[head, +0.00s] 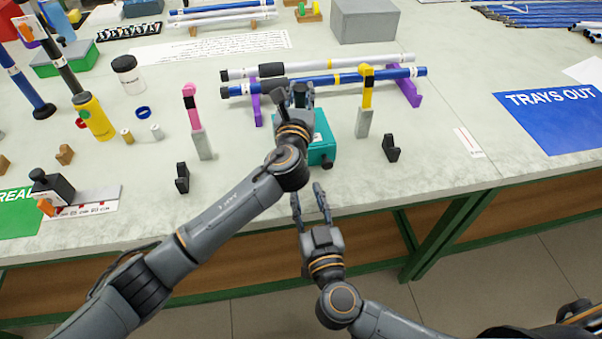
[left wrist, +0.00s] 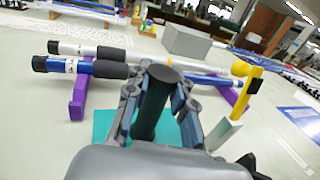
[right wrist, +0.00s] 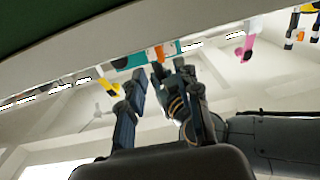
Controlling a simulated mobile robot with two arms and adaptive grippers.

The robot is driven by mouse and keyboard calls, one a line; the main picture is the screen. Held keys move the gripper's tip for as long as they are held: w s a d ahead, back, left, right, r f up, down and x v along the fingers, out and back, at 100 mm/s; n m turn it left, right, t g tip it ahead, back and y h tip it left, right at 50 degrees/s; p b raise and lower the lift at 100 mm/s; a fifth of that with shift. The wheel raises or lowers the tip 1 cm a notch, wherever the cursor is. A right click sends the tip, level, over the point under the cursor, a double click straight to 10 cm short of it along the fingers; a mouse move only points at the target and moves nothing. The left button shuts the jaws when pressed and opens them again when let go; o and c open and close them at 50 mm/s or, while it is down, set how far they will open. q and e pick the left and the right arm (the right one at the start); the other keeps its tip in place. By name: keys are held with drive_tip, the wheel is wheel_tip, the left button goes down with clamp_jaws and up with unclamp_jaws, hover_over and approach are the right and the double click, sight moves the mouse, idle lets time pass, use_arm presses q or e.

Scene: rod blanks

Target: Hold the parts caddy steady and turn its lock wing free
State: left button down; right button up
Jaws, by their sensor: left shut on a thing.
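The parts caddy is a teal block (head: 324,135) near the table's front edge, partly hidden by my left arm. Its teal base (left wrist: 112,122) also shows in the left wrist view. My left gripper (head: 296,100) is shut around the caddy's upright dark handle (left wrist: 154,105), whose round black top shows between the fingers. A small black knob (head: 327,163) sits at the caddy's front. In the right wrist view, an orange piece (right wrist: 159,53) shows against the teal; I cannot tell which is the lock wing. My right gripper (head: 311,192) is open and empty, just in front of the table edge.
Blue and white rods (head: 340,81) lie on purple stands (head: 405,90) behind the caddy. Pink (head: 190,97) and yellow (head: 366,88) uprights stand either side. Small black holders (head: 182,177) (head: 390,148) flank the caddy. The front table edge is close to my right gripper.

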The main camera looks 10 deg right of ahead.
drive_tip(key=w, duration=0.6)
drive_tip(key=shift+w+a, duration=0.1)
drive_tip(key=shift+c, duration=0.4)
clamp_jaws()
